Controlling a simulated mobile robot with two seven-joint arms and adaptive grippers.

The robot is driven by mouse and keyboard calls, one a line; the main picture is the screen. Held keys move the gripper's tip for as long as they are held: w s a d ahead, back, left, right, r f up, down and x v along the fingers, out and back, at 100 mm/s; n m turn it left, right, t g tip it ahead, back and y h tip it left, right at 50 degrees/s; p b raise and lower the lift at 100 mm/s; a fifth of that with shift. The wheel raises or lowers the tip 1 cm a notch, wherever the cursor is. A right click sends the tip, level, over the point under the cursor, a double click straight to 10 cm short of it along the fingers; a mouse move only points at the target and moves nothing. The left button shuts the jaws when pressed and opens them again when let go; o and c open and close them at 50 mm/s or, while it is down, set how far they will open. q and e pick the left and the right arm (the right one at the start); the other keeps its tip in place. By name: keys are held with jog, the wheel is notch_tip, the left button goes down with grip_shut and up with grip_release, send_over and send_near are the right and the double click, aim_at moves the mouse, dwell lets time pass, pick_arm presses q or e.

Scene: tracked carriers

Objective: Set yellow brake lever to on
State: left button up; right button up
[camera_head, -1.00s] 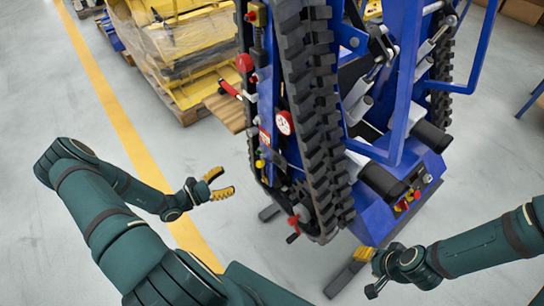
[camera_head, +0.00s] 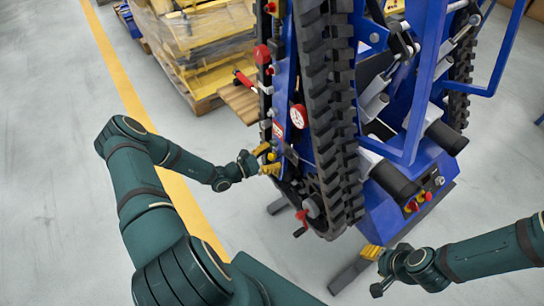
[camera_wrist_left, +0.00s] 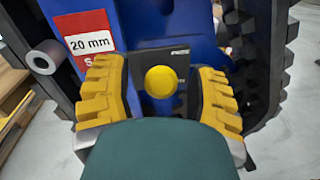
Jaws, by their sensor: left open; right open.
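The yellow brake lever's round knob (camera_wrist_left: 161,81) shows in the left wrist view, in front of a black plate on the blue carrier. In the head view a small yellow knob (camera_head: 272,156) sits low on the carrier's left side. My left gripper (camera_head: 267,160) is at that knob. In the wrist view its open yellow fingers (camera_wrist_left: 160,92) stand on either side of the knob, with gaps visible. The lever's shaft and its on or off marking are hidden. My right gripper (camera_head: 374,271) is open and empty, low at the carrier's front right.
The blue tracked carrier (camera_head: 430,85) stands upright with a black track (camera_head: 330,120) right of the knob. A red-tipped lever (camera_head: 243,77), a gauge (camera_head: 298,116) and a red crank (camera_head: 302,222) are nearby. A wrapped pallet (camera_head: 205,50) stands behind. The floor at left is clear.

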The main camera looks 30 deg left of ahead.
pick_arm(q)
grip_shut()
dwell(0.3)
